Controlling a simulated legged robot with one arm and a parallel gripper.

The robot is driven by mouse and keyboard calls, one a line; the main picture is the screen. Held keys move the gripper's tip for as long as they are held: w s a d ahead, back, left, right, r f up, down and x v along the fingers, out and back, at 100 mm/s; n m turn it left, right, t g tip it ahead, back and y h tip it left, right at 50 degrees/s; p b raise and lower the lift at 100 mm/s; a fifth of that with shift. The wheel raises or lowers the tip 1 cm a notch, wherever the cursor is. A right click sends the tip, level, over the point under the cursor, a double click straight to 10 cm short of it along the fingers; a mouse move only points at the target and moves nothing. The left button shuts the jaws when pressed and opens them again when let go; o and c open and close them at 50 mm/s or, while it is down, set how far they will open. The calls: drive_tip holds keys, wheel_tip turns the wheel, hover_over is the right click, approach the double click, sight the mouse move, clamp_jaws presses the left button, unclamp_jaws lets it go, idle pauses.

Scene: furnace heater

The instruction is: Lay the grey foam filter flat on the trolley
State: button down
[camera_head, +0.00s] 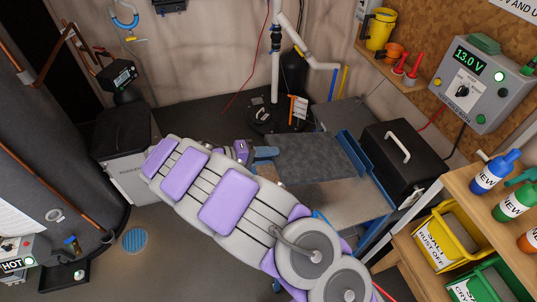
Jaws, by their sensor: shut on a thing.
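The grey foam filter (312,155) is a flat dark slab at the centre of the head view, appearing roughly level. My gripper (266,153) is shut on its left edge, its blue-grey fingertips showing there. The trolley (345,203) has a pale top and blue frame, and the filter overlaps its far part in the picture. A darker band shows on the top just in front of the filter. I cannot tell whether the filter touches the top or hangs a little above it. My arm hides the trolley's near left part.
A black case with a handle (402,160) stands right of the trolley. A wooden shelf with bottles and a yellow bin (446,240) is at the right. A black round sump lid with a white pipe (275,110) is behind. Open floor lies at the lower left.

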drive_tip(key=shift+d+f+b, duration=0.2)
drive_tip(key=shift+f+b, duration=1.15)
drive_tip(key=shift+f, duration=1.95)
drive_tip(key=shift+d+f+b, duration=0.15)
drive_tip(key=shift+f+b, duration=1.15)
drive_tip(key=shift+f, duration=2)
drive_tip(key=shift+d+f, duration=0.1)
drive_tip(key=shift+d, duration=0.15)
drive_tip(key=c, duration=0.9)
unclamp_jaws()
drive_tip(key=p+v, duration=0.3)
drive_tip(key=v, duration=1.4)
drive_tip(key=shift+a+p, duration=0.35)
